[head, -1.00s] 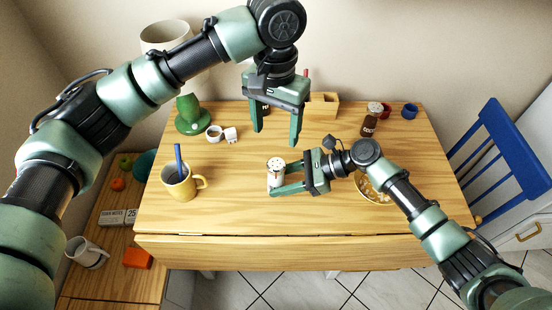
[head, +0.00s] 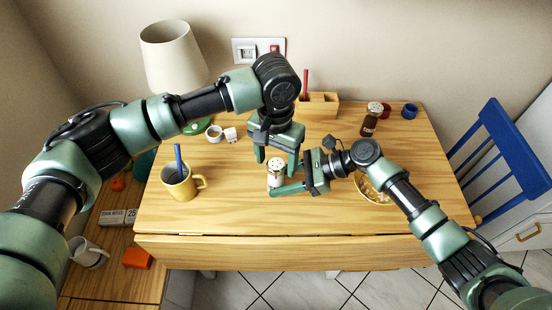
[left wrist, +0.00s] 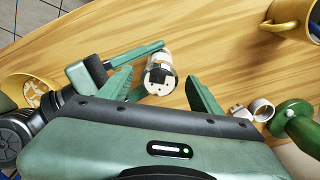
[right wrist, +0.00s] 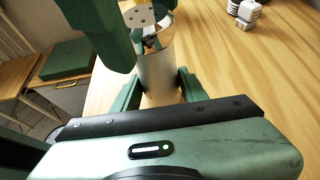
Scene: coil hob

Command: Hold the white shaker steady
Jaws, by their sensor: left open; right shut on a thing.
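The white shaker (head: 275,175) stands upright on the wooden table, its pale holed top facing up. It also shows in the left wrist view (left wrist: 159,78) and in the right wrist view (right wrist: 157,70). My right gripper (head: 278,187) is shut on the shaker low on its body, coming from the right. My left gripper (head: 278,167) is open, pointing down just above and behind the shaker. In the left wrist view its fingers (left wrist: 160,92) lie on either side of the shaker's top, and I cannot tell whether they touch it.
A yellow mug (head: 180,187) with a blue utensil stands to the left. A bowl (head: 372,190) sits partly under my right arm. A dark jar (head: 370,122) and a wooden holder (head: 318,104) stand at the back. The table's front middle (head: 240,220) is clear.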

